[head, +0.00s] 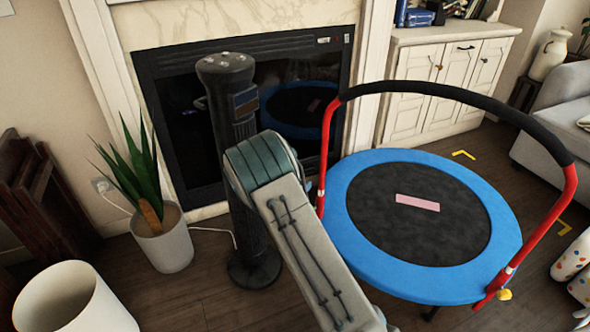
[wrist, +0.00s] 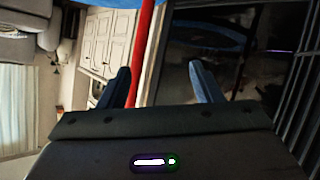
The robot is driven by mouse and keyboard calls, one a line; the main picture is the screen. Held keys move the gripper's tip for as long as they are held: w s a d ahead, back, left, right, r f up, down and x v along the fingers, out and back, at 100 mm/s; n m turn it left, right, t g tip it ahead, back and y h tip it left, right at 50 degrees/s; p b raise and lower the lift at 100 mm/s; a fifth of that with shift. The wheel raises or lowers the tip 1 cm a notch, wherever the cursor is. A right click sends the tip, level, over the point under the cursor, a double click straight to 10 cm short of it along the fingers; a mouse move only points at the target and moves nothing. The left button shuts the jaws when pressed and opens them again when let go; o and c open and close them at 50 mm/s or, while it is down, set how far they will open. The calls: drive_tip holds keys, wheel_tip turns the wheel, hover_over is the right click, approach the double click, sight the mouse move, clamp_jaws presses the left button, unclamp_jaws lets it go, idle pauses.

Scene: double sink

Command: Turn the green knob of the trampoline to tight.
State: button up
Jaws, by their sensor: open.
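The trampoline (head: 365,241) has a blue rim, a black mat and a red handle frame with a black foam grip; it stands right of centre in the head view. A yellow knob (head: 503,294) sits low on its right post. I see no green knob in either view; the lower left post is hidden behind my arm. In the wrist view my gripper (wrist: 162,82) is open, with two dark fingers apart and nothing held. A red post (wrist: 144,45) shows beyond the gap between them; I cannot tell how far. My gripper is not clearly visible in the head view.
A dark tower appliance (head: 233,100) stands left of the trampoline, before the fireplace (head: 170,65). A potted plant (head: 165,243) and a white bin (head: 75,305) are at left. White cabinets (head: 450,80) are behind; a sofa (head: 550,125) is at right.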

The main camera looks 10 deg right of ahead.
drive_tip(key=shift+y, duration=0.8)
drive_tip(key=r, duration=0.1)
drive_tip(key=r+p, duration=0.1)
drive_tip(key=r, duration=0.3)
drive_tip(key=shift+s+a+p, duration=0.2)
drive_tip(key=shift+a+p, duration=0.05)
drive_tip(key=shift+p, duration=0.05)
drive_tip(key=shift+f, duration=0.1)
